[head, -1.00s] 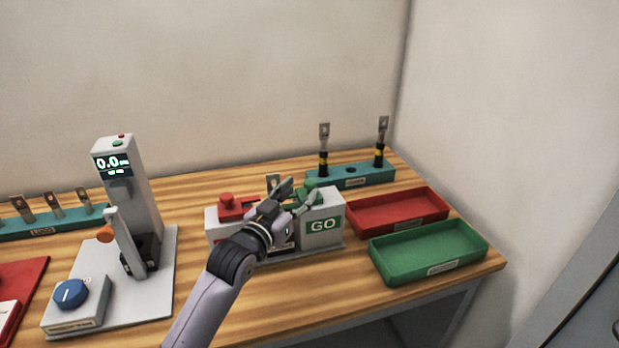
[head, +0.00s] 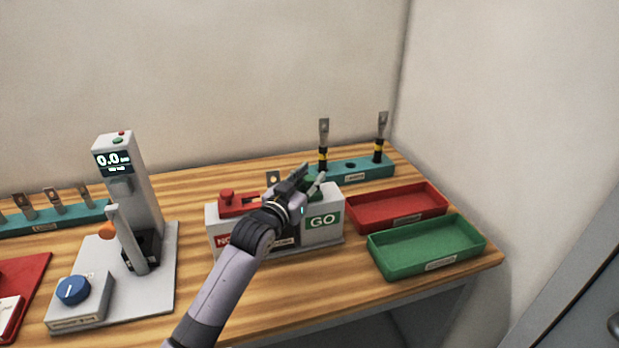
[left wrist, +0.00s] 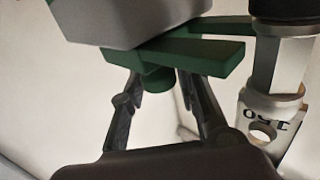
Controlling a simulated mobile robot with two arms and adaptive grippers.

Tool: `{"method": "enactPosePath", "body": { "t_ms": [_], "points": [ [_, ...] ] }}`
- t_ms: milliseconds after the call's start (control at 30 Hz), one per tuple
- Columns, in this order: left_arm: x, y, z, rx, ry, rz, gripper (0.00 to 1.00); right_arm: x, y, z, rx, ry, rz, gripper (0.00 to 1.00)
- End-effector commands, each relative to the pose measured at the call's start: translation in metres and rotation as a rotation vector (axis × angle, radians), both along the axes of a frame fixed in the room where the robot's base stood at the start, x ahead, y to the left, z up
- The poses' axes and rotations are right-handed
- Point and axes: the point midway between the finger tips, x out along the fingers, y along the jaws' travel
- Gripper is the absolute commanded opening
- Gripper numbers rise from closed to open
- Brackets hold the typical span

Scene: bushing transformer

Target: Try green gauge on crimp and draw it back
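The green gauge (head: 314,188) sits on the right, GO-labelled part of a grey gauge block (head: 322,212). In the left wrist view the gauge (left wrist: 205,55) is a green fork with a round knob, its prongs pointing right toward the crimp. My left gripper (head: 308,176) reaches the gauge from the front; in the wrist view its fingers (left wrist: 160,88) close in on both sides of the knob. The crimp lug (head: 273,179) stands at the block's middle; in the wrist view it (left wrist: 268,110) is right of the prong tips. I cannot tell whether they touch. My right gripper is not in view.
A red gauge (head: 237,203) sits on the block's left part. A red tray (head: 400,219) and green tray (head: 430,270) lie right. A teal rack (head: 352,169) with two upright lugs stands behind. A tester (head: 125,195) with lever and display stands left.

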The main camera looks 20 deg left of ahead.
Motion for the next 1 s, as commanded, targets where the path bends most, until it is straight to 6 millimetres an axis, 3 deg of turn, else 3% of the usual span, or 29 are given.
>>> {"method": "enactPosePath", "body": {
  "t_ms": [400,1000],
  "points": [
    [-0.0002,0.0001,-0.0001,0.0,0.0,0.0,0.0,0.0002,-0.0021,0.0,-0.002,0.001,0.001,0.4],
    [0.0012,-0.0018,0.0006,0.0,0.002,-0.001,0.0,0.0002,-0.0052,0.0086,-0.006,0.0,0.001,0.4]
  ]
}}
